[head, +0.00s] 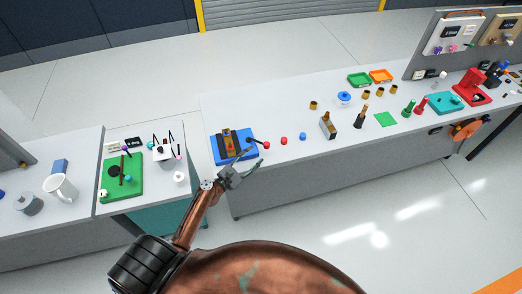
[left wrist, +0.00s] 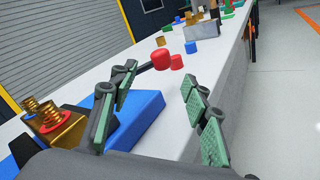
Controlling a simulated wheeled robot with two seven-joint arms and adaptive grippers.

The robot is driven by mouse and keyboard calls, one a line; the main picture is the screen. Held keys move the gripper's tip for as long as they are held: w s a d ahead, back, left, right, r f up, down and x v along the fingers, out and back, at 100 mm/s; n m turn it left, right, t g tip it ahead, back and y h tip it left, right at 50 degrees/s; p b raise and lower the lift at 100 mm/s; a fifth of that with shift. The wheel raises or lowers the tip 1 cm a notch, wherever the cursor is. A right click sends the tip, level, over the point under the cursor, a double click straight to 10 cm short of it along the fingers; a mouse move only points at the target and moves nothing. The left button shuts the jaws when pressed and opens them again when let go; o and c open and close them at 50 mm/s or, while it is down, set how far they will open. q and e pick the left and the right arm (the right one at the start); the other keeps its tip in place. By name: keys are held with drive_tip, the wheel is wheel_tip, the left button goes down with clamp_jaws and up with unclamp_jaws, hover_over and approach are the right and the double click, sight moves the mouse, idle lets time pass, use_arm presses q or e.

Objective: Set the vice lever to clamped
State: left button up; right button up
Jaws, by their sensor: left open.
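The vice has a blue base (head: 228,158) and a gold-and-black body (head: 230,142). It sits at the left end of the long table. Its dark lever points right in the head view and ends in a red knob (head: 266,146). In the left wrist view the red knob (left wrist: 161,59) shows just beyond my fingertips, and the blue base (left wrist: 138,117) lies partly behind the left finger. My left gripper (head: 257,157) is open and empty, at the table's front edge close to the lever; I cannot tell whether it touches. My right gripper is not in view.
A small red piece (head: 284,141) and a blue piece (head: 303,137) stand right of the knob. A metal block (head: 328,127) and several bottles and trays stand further right. A green board (head: 122,175) lies on the left table. A gap separates the tables.

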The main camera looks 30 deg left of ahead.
use_arm(q)
drive_tip(key=shift+v, duration=1.5)
drive_tip(key=shift+c, duration=0.2)
